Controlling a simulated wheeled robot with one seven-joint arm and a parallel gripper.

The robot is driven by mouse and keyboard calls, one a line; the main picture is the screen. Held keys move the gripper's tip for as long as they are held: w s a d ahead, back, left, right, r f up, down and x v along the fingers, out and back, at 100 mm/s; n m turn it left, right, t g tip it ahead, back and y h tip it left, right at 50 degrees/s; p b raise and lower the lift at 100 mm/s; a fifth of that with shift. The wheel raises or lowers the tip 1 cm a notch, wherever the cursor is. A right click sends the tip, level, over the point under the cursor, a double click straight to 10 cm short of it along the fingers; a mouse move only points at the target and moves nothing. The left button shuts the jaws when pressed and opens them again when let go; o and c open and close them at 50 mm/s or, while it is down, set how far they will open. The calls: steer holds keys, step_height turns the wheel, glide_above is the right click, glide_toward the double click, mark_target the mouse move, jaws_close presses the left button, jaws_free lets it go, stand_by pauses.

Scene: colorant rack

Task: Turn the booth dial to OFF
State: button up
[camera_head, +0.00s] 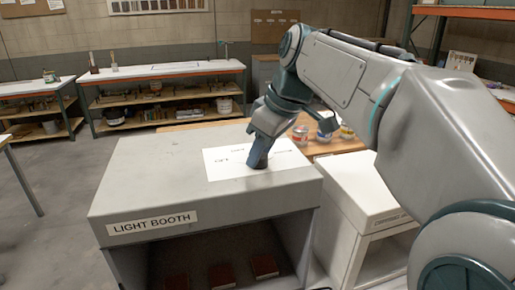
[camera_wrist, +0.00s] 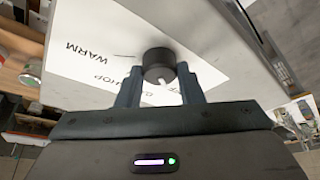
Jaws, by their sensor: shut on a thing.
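The light booth (camera_head: 150,180) is a grey box with a sign reading LIGHT BOOTH on its front edge. A white label sheet (camera_head: 225,160) lies on its top. The booth dial (camera_wrist: 158,62) is a dark round knob with a white pointer mark, seen in the wrist view. The label sheet (camera_wrist: 100,50) around it shows WARM and part of another word. My gripper (camera_wrist: 160,88) is shut on the dial, with one finger on each side. In the head view my gripper (camera_head: 258,160) reaches down to the sheet and hides the dial.
A white cabinet (camera_head: 375,195) stands right of the booth. Several paint cans (camera_head: 325,132) stand on a wooden table behind. Dark red samples (camera_head: 265,266) lie inside the booth. Shelved workbenches (camera_head: 165,90) line the back wall. The booth top's left part is clear.

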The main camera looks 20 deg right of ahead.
stand_by(0.4)
steer(key=o, duration=1)
steer(key=v, duration=1.3)
steer(key=shift+d+r+p, duration=0.2)
steer(key=shift+r+p, duration=0.15)
steer(key=shift+r, duration=0.05)
